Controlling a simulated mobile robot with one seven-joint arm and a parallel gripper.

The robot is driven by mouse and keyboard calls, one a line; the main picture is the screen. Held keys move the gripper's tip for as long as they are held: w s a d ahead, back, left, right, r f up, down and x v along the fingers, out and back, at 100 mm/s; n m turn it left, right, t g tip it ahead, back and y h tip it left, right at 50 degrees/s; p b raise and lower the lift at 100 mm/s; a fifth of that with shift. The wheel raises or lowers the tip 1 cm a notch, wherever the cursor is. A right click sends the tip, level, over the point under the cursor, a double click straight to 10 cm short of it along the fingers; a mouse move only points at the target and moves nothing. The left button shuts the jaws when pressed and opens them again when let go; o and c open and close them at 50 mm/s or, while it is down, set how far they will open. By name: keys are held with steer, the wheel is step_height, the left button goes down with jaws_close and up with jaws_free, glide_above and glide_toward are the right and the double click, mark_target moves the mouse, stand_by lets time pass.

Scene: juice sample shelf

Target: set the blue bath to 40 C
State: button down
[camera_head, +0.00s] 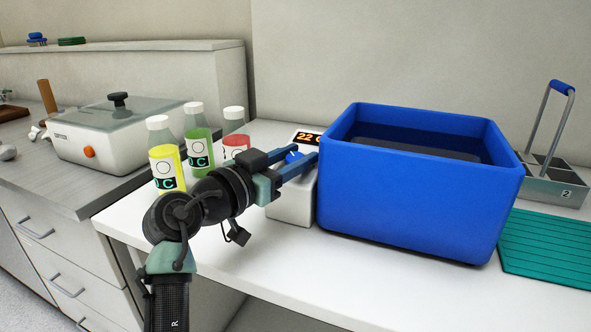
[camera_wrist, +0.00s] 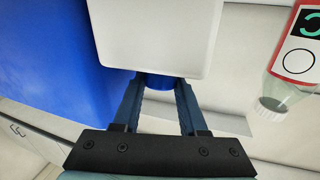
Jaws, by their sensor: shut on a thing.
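The blue bath (camera_head: 405,205) is a deep open tank with dark liquid inside, standing on the white bench; its side also shows in the wrist view (camera_wrist: 50,60). A white control box (camera_head: 291,207) sits against its left side and fills the top middle of the wrist view (camera_wrist: 155,35). The box's display (camera_head: 307,138) reads 22 and a partly hidden letter, likely C. A blue knob (camera_head: 293,157) is on the box, also in the wrist view (camera_wrist: 158,81). My gripper (camera_head: 306,153) is shut on the knob, one finger each side, partly hiding it.
Yellow (camera_head: 165,160), green (camera_head: 198,143) and red (camera_head: 236,142) labelled bottles stand left, close to my gripper. A lidded white bath (camera_head: 95,140) is on the grey counter. A metal carrier (camera_head: 548,185) and teal mat (camera_head: 550,245) lie right. The front bench edge is clear.

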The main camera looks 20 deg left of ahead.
stand_by(0.4)
steer(key=c, duration=0.7)
jaws_free()
steer(key=shift+c, duration=0.2)
steer(key=shift+s, duration=0.1)
steer(key=v, duration=1.2)
steer(key=shift+s+a+p, duration=0.25)
steer(key=shift+s+p, duration=0.05)
